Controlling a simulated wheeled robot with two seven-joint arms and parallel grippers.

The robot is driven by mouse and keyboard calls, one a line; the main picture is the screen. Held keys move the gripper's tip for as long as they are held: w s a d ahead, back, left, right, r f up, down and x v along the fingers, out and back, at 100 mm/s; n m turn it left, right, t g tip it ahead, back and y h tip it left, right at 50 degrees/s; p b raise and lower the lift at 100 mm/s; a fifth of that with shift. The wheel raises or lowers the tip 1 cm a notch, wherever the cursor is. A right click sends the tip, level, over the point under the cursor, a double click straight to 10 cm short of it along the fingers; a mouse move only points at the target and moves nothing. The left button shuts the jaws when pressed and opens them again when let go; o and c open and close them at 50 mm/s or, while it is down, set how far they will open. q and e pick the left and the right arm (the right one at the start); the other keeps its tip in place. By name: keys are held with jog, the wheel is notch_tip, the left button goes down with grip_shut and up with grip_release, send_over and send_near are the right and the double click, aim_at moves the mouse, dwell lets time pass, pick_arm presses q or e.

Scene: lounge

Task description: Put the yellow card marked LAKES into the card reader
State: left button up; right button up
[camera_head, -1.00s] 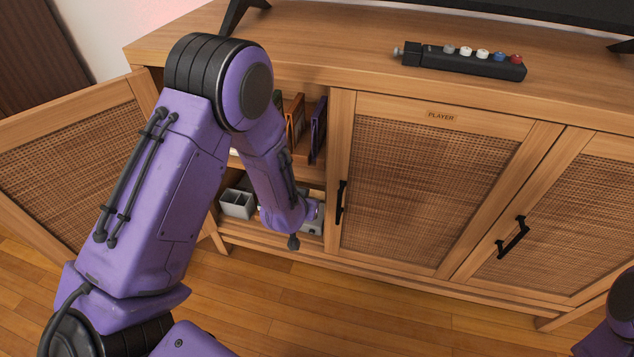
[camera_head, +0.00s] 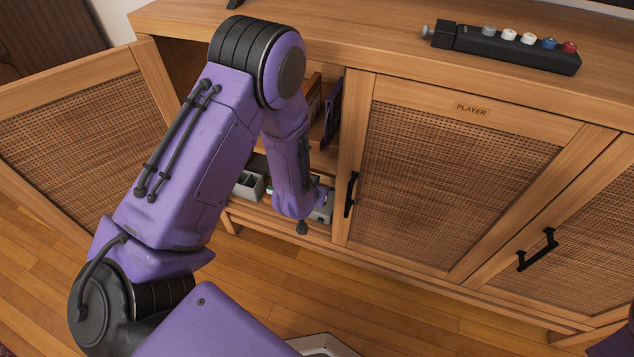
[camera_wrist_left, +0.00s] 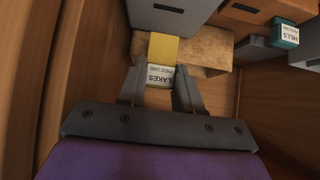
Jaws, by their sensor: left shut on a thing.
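The yellow card marked LAKES (camera_wrist_left: 163,47) shows in the left wrist view, its white label upside down. My left gripper (camera_wrist_left: 160,88) is shut on its label end. The card's yellow end points at a grey box with a dark slot (camera_wrist_left: 175,18), which looks like the card reader. The card's far end meets the box's edge in the picture; I cannot tell whether it touches or enters. In the head view, a grey device (camera_head: 322,205) shows on the low shelf beside my left wrist. My left gripper and the card are hidden there. My right gripper is out of view.
A teal card marked HILLS (camera_wrist_left: 286,36) stands by grey boxes at the right of the wrist view. A grey divided holder (camera_head: 249,186) sits on the low shelf. The open cabinet door (camera_head: 75,135) is at left, the closed PLAYER door (camera_head: 450,190) at right.

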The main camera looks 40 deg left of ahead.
pick_arm(q)
jog(key=shift+f+b, duration=0.7)
jog(key=shift+f, duration=0.45)
jog(key=shift+s+f, duration=0.1)
jog(key=shift+f, duration=0.05)
jog(key=shift+f+b, duration=0.6)
jog(key=shift+f, duration=0.95)
jog(key=o, duration=1.1)
